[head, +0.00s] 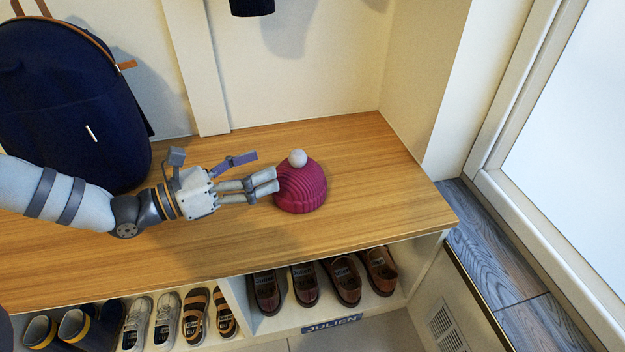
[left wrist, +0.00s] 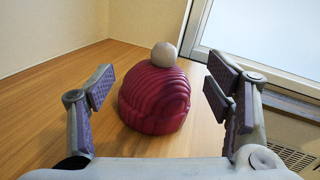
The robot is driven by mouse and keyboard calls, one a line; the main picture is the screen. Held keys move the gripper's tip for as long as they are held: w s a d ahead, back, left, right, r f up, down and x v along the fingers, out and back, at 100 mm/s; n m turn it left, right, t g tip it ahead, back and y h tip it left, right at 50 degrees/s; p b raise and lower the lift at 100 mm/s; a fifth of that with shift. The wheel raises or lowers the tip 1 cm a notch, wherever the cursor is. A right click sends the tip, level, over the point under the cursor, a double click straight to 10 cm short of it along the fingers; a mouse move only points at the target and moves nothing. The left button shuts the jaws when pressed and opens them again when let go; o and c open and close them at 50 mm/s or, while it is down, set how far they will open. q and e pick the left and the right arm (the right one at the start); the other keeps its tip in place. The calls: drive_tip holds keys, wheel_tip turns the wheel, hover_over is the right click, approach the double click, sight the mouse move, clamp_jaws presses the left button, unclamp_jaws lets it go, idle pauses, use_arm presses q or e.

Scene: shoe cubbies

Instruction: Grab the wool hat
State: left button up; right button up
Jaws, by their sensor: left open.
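The wool hat (head: 300,188) is dark pink and ribbed, with a grey-white pompom on top. It sits upright on the wooden bench top (head: 370,160), toward its right end. My left gripper (head: 262,170) reaches in from the left, with its fingertips close to the hat's left side. In the left wrist view the hat (left wrist: 154,100) stands ahead, between the two spread fingers (left wrist: 168,100). Bare wood shows between the hat and the left finger. The gripper is open and holds nothing. I cannot tell from the head view whether a finger touches the hat. My right gripper is not in view.
A dark blue backpack (head: 70,100) stands on the bench at the left, behind my left arm. Shoes fill the cubbies below, including brown shoes (head: 342,280) over a "JULIEN" label (head: 332,325). A wall closes the back. The bench is clear around the hat.

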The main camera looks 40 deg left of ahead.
sight(296, 157)
use_arm(q)
drive_tip(key=x, duration=0.2)
drive_tip(key=b+x, duration=0.1)
drive_tip(key=x, duration=0.2)
drive_tip(key=f+b+x, duration=0.1)
drive_tip(key=x, duration=0.2)
drive_tip(key=shift+w+r, duration=0.15)
clamp_jaws()
